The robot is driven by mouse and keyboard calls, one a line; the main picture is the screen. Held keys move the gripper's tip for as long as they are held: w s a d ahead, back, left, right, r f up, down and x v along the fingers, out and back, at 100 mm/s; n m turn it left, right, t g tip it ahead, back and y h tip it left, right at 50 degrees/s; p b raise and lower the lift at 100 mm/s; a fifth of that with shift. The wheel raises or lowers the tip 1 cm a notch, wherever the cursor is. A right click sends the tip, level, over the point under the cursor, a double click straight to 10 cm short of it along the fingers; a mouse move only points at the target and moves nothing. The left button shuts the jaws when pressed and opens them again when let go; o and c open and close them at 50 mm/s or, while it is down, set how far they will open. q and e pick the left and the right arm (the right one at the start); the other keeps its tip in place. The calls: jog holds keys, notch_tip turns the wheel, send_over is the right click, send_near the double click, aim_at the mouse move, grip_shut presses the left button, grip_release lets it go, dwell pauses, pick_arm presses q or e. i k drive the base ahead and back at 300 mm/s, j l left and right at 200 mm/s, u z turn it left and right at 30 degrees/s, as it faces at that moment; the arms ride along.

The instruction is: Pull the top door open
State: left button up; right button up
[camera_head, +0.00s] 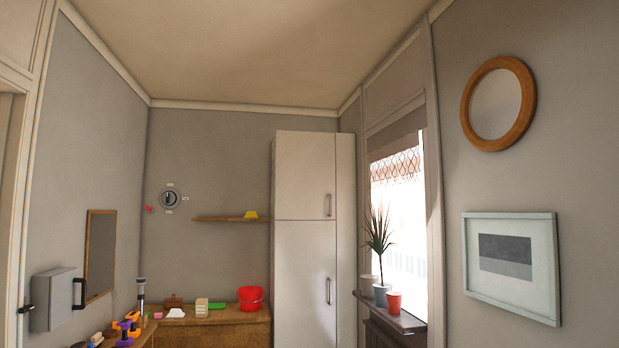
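A tall white cabinet (345,240) stands at the far end of the room, against the back wall. Its top door (300,175) looks shut, flush above the lower door (300,275). The top door has a vertical handle (327,205) low on its right side. The lower door has a similar handle (328,291) near its upper right. Neither of my grippers shows in the head view.
A wooden counter (220,333) left of the cabinet holds a red bucket (250,298) and small items. A shelf (225,219) hangs above it. A windowsill (390,315) with potted plant (378,240) juts out right of the cabinet. A grey wall box (53,299) is at left.

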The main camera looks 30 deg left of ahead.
aim_at(304, 175)
jog(key=i+j+u, duration=0.2)
jog(key=j, duration=0.15)
jog(key=i+j+u, duration=0.15)
jog(key=j, duration=0.2)
jog(key=i+j+u, duration=0.4)
jog(key=i+j, duration=0.15)
jog(key=i+j+u, duration=0.15)
jog(key=i, duration=0.4)
jog(key=i+j+u, duration=0.2)
jog(key=i+j, duration=0.15)
jog(key=i, duration=0.15)
jog(key=i+l+z, duration=0.2)
jog(key=i+z, duration=0.25)
jog(key=i, duration=0.15)
jog(key=i+z, duration=0.45)
jog(key=i+j+z, duration=0.4)
jog(key=i, duration=0.3)
jog(key=l, duration=0.1)
